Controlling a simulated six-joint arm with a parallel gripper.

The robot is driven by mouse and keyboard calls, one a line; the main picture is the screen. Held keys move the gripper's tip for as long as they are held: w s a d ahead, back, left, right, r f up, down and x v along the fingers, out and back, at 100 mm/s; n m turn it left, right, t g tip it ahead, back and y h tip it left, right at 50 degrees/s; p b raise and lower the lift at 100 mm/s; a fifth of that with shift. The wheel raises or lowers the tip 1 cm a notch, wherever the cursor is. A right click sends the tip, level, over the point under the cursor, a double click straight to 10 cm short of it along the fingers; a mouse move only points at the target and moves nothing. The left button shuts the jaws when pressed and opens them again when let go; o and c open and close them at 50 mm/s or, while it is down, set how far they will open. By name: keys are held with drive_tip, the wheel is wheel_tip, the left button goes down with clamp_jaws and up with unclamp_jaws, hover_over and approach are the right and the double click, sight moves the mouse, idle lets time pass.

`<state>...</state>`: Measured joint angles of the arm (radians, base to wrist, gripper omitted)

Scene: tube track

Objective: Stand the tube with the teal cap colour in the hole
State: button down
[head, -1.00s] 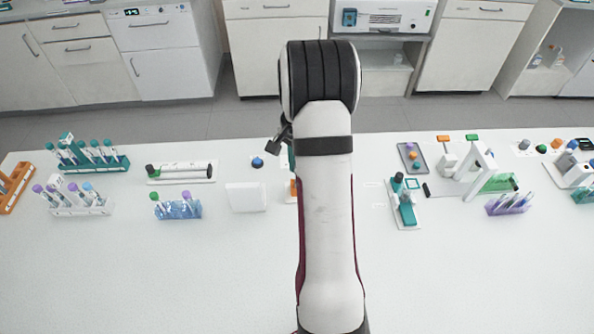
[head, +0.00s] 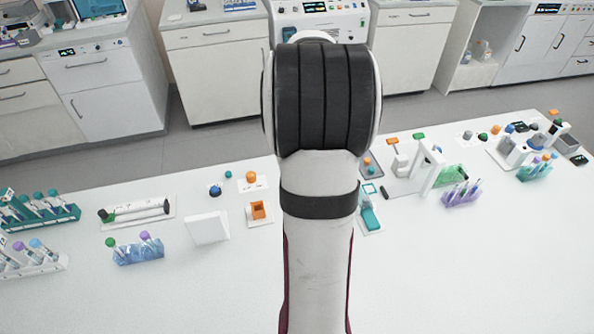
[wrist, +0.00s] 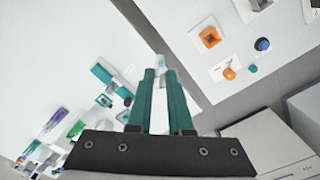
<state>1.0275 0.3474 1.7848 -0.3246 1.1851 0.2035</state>
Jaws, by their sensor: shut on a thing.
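In the wrist view my gripper (wrist: 160,82) has teal fingers close together on a pale, clear tube (wrist: 159,68). The tube's end shows beyond the fingertips; its cap colour cannot be made out. In the head view my own arm hides the gripper and the tube. An orange block with a square opening (head: 258,210) sits on a white plate left of my arm; it also shows in the wrist view (wrist: 209,37), right of and apart from the gripper. A teal fixture (head: 370,216) stands just right of my arm, partly hidden, and shows in the wrist view (wrist: 115,82).
A white block (head: 207,228), a blue knob (head: 215,191) and an orange knob (head: 250,177) stand left of my arm. Tube racks, one blue (head: 138,250) and one teal (head: 40,214), are further left. A purple rack (head: 461,195) is to the right. The front table is clear.

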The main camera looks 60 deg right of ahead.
drive_tip(key=w+a+f+n, duration=0.25)
drive_tip(key=w+a, duration=0.35)
drive_tip(key=w, duration=0.4)
drive_tip(key=w+a+f+n, duration=0.1)
drive_tip(key=w+a+n, duration=0.4)
drive_tip(key=w, duration=0.6)
drive_tip(key=shift+m, duration=0.75)
drive_tip(key=shift+s+a+f, duration=0.1)
drive_tip(key=shift+a+f, duration=0.2)
drive_tip(key=shift+f, duration=0.7)
drive_tip(key=shift+s+a+f, duration=0.1)
drive_tip(key=shift+a+f, duration=0.15)
drive_tip(key=shift+f, duration=0.7)
drive_tip(key=shift+f, duration=0.7)
drive_tip(key=shift+f, duration=0.25)
drive_tip(key=shift+f, duration=0.35)
drive_tip(key=c, duration=0.8)
unclamp_jaws()
drive_tip(key=shift+o, duration=0.2)
